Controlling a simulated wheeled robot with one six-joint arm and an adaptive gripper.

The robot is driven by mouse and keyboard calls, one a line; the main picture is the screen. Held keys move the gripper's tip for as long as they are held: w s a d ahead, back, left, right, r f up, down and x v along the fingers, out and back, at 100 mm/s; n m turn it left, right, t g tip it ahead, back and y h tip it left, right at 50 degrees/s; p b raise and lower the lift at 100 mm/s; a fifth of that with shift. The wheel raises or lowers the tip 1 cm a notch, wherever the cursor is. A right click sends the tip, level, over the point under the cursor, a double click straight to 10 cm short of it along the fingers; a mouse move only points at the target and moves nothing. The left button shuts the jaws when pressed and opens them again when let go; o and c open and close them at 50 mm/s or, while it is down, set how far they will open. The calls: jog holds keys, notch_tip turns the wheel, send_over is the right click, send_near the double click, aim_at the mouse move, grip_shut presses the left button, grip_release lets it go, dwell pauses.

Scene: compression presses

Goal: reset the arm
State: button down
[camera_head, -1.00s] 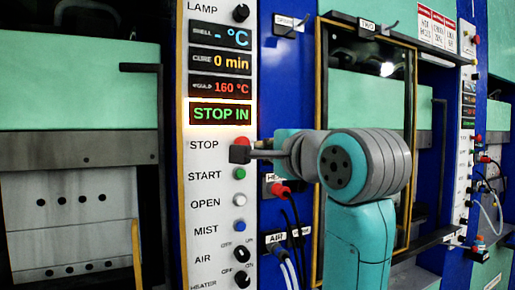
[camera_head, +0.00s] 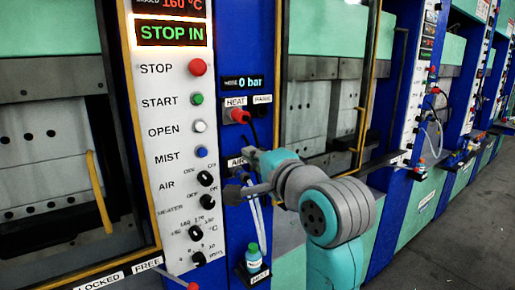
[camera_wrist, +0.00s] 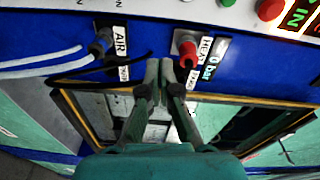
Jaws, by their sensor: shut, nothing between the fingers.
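My gripper (camera_head: 236,190) is shut and empty. In the head view it is held out to the left in front of the blue panel strip, just right of the white control panel (camera_head: 172,130). In the wrist view the two dark fingers of my gripper (camera_wrist: 158,72) meet at their tips, with nothing between them. The tips lie over the blue panel between the AIR label (camera_wrist: 119,42) and the red HEAT connector (camera_wrist: 187,52). I cannot tell whether they touch anything.
The panel carries a red STOP button (camera_head: 198,67), a green START button (camera_head: 197,99) and black knobs. A small bottle (camera_head: 253,257) stands below the arm. Pale hoses (camera_wrist: 40,65) hang near the gripper. Grey floor (camera_head: 450,230) is clear at the right.

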jog(key=s+d+f+n+h, duration=0.1)
jog(key=d+f, duration=0.2)
jog(key=f, duration=0.8)
jog(key=s+d+f+h, duration=0.2)
jog(key=d+f, duration=0.1)
jog(key=f, duration=0.9)
jog(key=s+d+f+n+h, duration=0.1)
jog(key=s+d+f, duration=0.2)
jog(key=s+f, duration=0.4)
jog(key=s+d+f+n+h, duration=0.15)
jog(key=s+d+f, duration=0.3)
jog(key=f, duration=0.45)
jog(key=s+d+f+n+h, duration=0.15)
jog(key=s+f, duration=0.25)
jog(key=s, duration=0.5)
jog(key=s+d+f+n+h, duration=0.1)
jog(key=s+d+f, duration=0.2)
jog(key=s, duration=0.5)
jog(key=s+d+r+n, duration=0.1)
jog(key=s+n, duration=0.3)
jog(key=s, duration=1.4)
jog(key=shift+d+r+n+g+h, duration=0.3)
jog(key=shift+d+r+g, duration=0.05)
jog(key=shift+r+g, duration=0.1)
